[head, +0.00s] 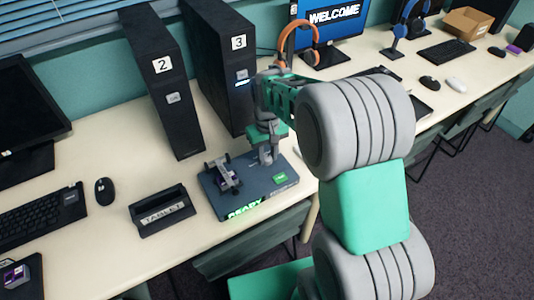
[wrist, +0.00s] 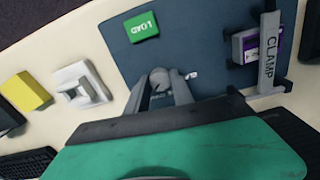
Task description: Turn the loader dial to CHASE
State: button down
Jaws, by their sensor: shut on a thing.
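The loader (head: 290,188) is a flat dark blue-grey unit on the desk with glowing green "READY" text on its front edge. It also shows in the wrist view (wrist: 205,45). Its dial (wrist: 159,76) is a small grey round knob. My gripper (wrist: 164,86) is shut on the dial, one finger on each side; the head view shows the gripper (head: 266,156) low over the loader's back right part. Small pale lettering sits by the dial, too small to read, so the dial's setting cannot be told. A green LOAD button (wrist: 144,27) is beside the dial.
A grey clamp (wrist: 270,50) with a purple-sided part (wrist: 243,46) stands on the loader. Towers 2 (head: 163,90) and 3 (head: 225,75) stand behind. A tablet stand (head: 162,212) is left. A yellow block (wrist: 25,90) and white switch-like piece (wrist: 77,88) lie nearby.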

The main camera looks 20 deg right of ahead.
aim_at(267, 158)
jog(key=n+p, duration=0.1)
jog(key=n, duration=0.4)
jog(key=shift+n, duration=0.4)
dwell(0.3)
jog(key=c, duration=1.1)
grip_release()
notch_tip(267, 158, up, 8)
jog(key=shift+f, duration=0.1)
